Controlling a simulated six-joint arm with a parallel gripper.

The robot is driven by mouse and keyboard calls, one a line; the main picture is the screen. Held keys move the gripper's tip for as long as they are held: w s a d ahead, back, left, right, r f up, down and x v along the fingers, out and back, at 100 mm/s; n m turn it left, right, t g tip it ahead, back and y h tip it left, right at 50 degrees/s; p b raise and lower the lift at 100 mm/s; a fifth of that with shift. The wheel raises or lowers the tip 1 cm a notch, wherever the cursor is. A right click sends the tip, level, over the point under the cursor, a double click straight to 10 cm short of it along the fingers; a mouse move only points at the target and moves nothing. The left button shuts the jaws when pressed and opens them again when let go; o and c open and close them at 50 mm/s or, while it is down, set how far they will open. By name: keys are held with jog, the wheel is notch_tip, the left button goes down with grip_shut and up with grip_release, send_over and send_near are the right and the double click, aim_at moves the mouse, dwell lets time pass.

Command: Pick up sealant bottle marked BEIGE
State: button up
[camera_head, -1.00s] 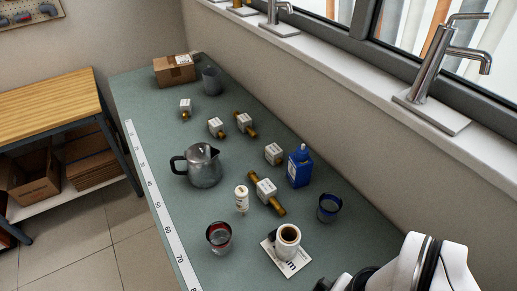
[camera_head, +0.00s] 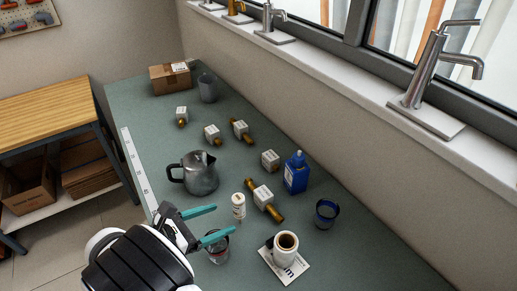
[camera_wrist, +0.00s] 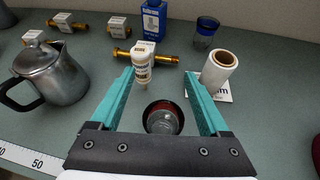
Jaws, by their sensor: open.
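In the wrist view the bottle appears near the left fingertip, beyond the gripper (camera_wrist: 158,75). I see no contact with it.
A red-tinted glass (camera_wrist: 163,122) shows between my fingers.

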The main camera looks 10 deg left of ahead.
aim_at(239, 211)
jog(key=shift+s+a+f+n+t, duration=0.1)
jog(key=shift+a+f+n+t, duration=0.2)
jog(key=shift+a, duration=0.35)
jog(key=shift+s+a+f+n+t, duration=0.1)
jog(key=shift+a+f+n, duration=0.2)
jog(key=shift+a+n, duration=0.25)
jog(key=shift+w+d+f+y, duration=0.1)
jog(key=shift+w+f+y, duration=0.2)
jog(key=shift+w, duration=0.25)
jog(key=x, duration=1.4)
jog(key=shift+w+r, duration=0.15)
jog(key=shift+w, duration=0.15)
grip_shut()
